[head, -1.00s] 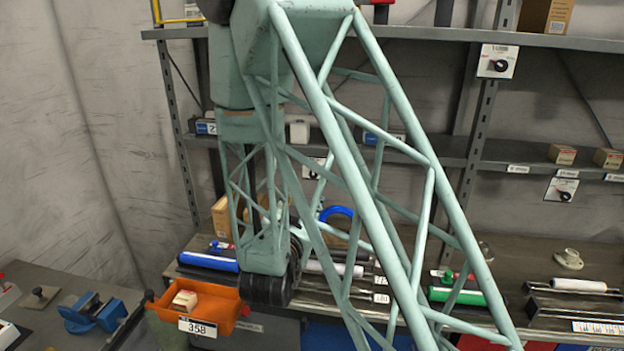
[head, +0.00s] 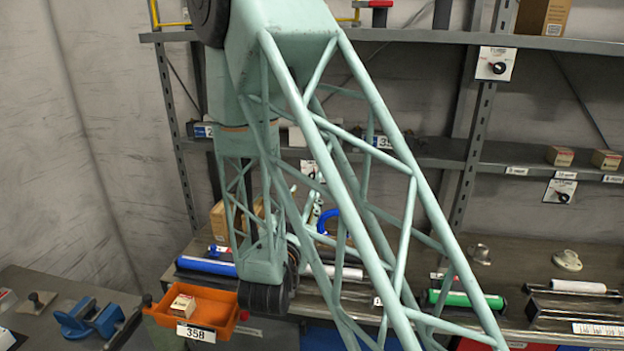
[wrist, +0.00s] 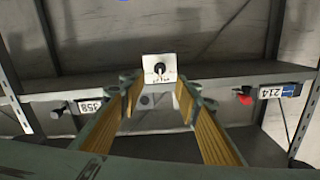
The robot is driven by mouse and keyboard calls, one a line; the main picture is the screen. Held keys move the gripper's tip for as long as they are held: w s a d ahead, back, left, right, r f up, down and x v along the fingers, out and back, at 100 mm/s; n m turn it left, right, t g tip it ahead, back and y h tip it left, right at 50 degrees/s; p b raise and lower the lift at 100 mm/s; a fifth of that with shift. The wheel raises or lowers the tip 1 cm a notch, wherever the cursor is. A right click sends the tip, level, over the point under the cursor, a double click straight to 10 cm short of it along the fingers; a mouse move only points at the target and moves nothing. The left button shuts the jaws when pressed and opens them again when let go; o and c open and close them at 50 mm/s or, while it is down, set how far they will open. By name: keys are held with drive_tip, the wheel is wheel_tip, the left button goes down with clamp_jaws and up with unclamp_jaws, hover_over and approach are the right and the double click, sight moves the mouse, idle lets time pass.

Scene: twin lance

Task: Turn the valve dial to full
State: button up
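A white plate with a black round valve dial (wrist: 160,69) is straight ahead in the wrist view, on the edge of a grey shelf. Small print runs below the knob, too small to read, and I cannot tell the dial's setting. My gripper (wrist: 154,95) is open, its two ribbed orange-brown fingers spread wide on either side, with nothing between them. The fingers appear short of the plate and apart from it.
Grey shelves (head: 440,152) span the back. An orange bin (head: 232,322) holds a small box. A blue cylinder (head: 207,266) and a green one (head: 465,299) lie on the bench. In the wrist view, numbered tags hang at left (wrist: 90,106) and right (wrist: 271,92).

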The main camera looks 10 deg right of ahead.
drive_tip(key=shift+p+x, duration=0.75)
drive_tip(key=shift+x, duration=5.65)
drive_tip(key=shift+c, duration=0.7)
drive_tip(key=c, duration=0.7)
